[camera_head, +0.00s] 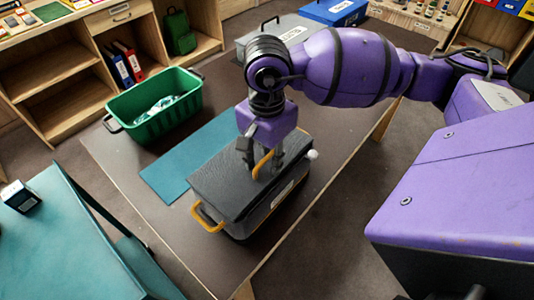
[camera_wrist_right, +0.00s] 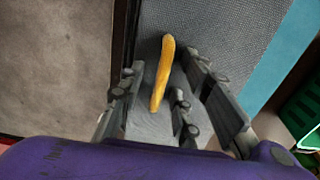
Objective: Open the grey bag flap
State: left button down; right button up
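The grey bag (camera_head: 268,206) stands closed on the dark table, with its dark grey flap (camera_head: 225,185) lying flat over the top. An orange pull loop (camera_head: 261,163) stands up from the flap, and an orange handle (camera_head: 207,218) is on the near left end. My right gripper (camera_head: 263,166) is over the flap, pointing down, with its fingers on both sides of the loop. In the right wrist view the loop (camera_wrist_right: 162,75) lies between the spread fingers (camera_wrist_right: 164,67), with gaps visible beside it. My left gripper is not in view.
A teal mat (camera_head: 170,178) lies behind the bag. A green crate (camera_head: 155,110) with contents stands at the table's back left. Grey and blue boxes (camera_head: 335,10) are at the far end. A teal table (camera_head: 60,250) is at the left.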

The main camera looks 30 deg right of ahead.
aim_at(258, 161)
grip_shut()
jog(key=shift+r, duration=0.1)
jog(key=shift+w+a+r, duration=0.1)
jog(key=shift+w+r, duration=0.2)
jog(key=shift+r, duration=0.25)
jog(key=shift+w+a+r, duration=0.1)
jog(key=shift+w+r, duration=0.15)
jog(key=shift+r, duration=0.25)
jog(key=shift+w+r+p, duration=0.2)
jog(key=shift+r+p, duration=0.1)
jog(key=shift+r, duration=0.05)
jog(key=shift+w+a+r, duration=0.2)
jog(key=shift+w+r, duration=0.25)
jog(key=shift+r, duration=0.2)
